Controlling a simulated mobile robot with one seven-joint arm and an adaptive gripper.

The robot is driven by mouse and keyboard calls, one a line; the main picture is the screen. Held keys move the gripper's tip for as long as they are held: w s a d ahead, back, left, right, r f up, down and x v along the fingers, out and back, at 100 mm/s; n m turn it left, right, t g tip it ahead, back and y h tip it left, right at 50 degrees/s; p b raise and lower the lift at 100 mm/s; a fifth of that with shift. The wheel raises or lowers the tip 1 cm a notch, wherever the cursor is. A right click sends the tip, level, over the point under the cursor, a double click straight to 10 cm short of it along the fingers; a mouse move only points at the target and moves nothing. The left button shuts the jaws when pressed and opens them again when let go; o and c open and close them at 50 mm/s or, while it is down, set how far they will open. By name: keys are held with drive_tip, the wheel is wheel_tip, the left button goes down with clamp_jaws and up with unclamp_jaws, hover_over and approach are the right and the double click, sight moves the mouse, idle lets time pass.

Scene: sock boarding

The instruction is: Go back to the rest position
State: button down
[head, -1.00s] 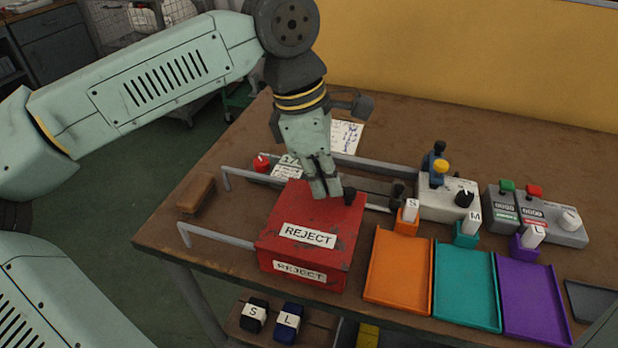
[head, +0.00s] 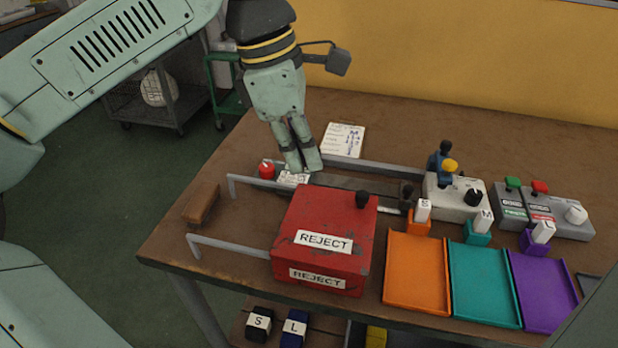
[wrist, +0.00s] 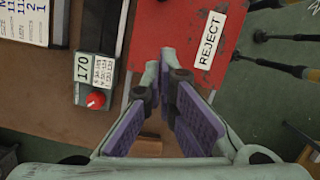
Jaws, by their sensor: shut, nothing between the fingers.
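My gripper (head: 304,171) is shut and empty. In the head view it hangs fingers-down over the back left of the table, behind and left of the red REJECT box (head: 318,272). In the wrist view the fingertips (wrist: 160,62) are close together, with the red box (wrist: 180,25) beyond them and to the right. A grey unit marked 170 with a red knob (wrist: 95,100) is left of the fingers in the wrist view. In the head view the fingers partly cover its white label.
Metal rails (head: 225,252) stand left of the box, with a brown block (head: 201,204) beside them. Orange (head: 415,305), teal (head: 485,315) and purple (head: 545,320) trays lie to the right, with control boxes (head: 455,206) behind. A paper sheet (head: 343,140) lies at the back.

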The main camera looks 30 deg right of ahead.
drive_tip(key=shift+v, duration=2)
